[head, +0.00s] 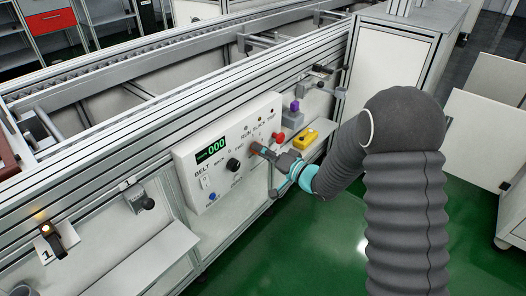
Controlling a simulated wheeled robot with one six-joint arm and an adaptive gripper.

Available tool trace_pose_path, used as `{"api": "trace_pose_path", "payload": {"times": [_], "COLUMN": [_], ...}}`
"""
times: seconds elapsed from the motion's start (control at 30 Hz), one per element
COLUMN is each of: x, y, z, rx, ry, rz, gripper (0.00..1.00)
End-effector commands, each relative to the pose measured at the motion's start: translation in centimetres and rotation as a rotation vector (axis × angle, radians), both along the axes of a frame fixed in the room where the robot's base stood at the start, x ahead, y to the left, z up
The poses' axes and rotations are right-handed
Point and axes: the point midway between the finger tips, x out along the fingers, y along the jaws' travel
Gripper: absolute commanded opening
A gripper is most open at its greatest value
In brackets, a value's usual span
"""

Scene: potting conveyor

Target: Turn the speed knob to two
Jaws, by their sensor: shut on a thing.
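The white control panel (190,165) is on the side of the conveyor frame. Its green display (211,149) reads 000. My gripper (257,149) reaches in from the right and is shut at the right part of the panel's face, on what appears to be the speed knob. The fingers hide that knob, so its pointer and numbers cannot be read. A separate black knob (233,164) sits to the left of my gripper, under small lettering that seems to read BACK, 0 and FWD.
A red button (277,137) sits close to the right of my fingers. A white switch (205,183) and blue button (212,197) are on the panel's left. A yellow box (305,138) and purple block (295,105) stand right of the panel. Green floor (290,240) is clear.

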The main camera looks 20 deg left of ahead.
Motion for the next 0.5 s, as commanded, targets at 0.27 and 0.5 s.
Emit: {"api": "trace_pose_path", "payload": {"times": [0.27,0.5], "x": [-0.01,0.12], "y": [0.08,-0.18], "z": [0.12,0.06], "rx": [0.001,0.000], "ry": [-0.004,-0.002], "rz": [0.002,-0.003], "gripper": [0.64,0.64]}}
